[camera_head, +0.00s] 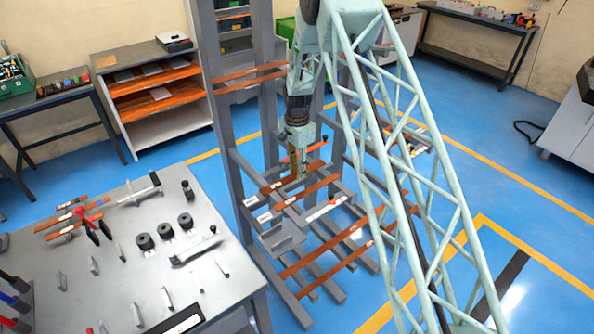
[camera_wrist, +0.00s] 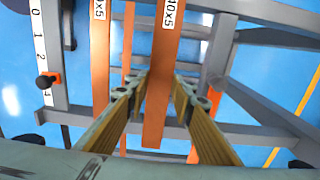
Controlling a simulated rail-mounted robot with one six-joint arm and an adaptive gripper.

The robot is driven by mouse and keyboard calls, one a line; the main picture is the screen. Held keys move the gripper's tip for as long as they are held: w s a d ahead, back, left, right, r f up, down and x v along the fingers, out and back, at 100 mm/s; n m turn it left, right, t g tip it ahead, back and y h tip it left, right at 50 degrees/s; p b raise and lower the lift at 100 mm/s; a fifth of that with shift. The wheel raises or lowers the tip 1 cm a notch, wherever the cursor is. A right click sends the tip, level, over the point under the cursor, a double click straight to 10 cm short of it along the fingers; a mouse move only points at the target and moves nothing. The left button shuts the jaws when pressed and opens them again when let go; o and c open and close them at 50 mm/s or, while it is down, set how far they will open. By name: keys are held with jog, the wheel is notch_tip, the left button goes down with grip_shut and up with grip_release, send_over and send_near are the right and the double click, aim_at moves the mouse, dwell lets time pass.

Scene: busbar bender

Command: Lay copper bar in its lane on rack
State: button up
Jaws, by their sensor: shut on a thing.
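My gripper (camera_wrist: 160,92) is shut on a flat copper bar (camera_wrist: 164,60) with a white "40x5" label, seen in the wrist view with its near end just past the fingers. A second labelled copper bar (camera_wrist: 99,65) runs roughly parallel to the left of it, apart from it. In the head view my gripper (camera_head: 298,172) is low at the grey rack (camera_head: 222,120), among copper bars (camera_head: 312,188) lying across its arms. Which of these bars is the held one is hard to tell there. Whether the held bar touches the rack is not clear.
A grey workbench (camera_head: 215,268) with black knobs and hand tools stands at the left front. More copper bars (camera_head: 300,262) lie on the rack's lower front. A scale strip (camera_wrist: 40,40) and an orange stop with a black knob (camera_wrist: 46,80) are left of the bars. Open blue floor lies right.

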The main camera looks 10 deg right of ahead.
jog(key=o, duration=1.2)
jog(key=shift+o, duration=0.2)
jog(key=shift+r, duration=0.1)
notch_tip(320, 180, up, 12)
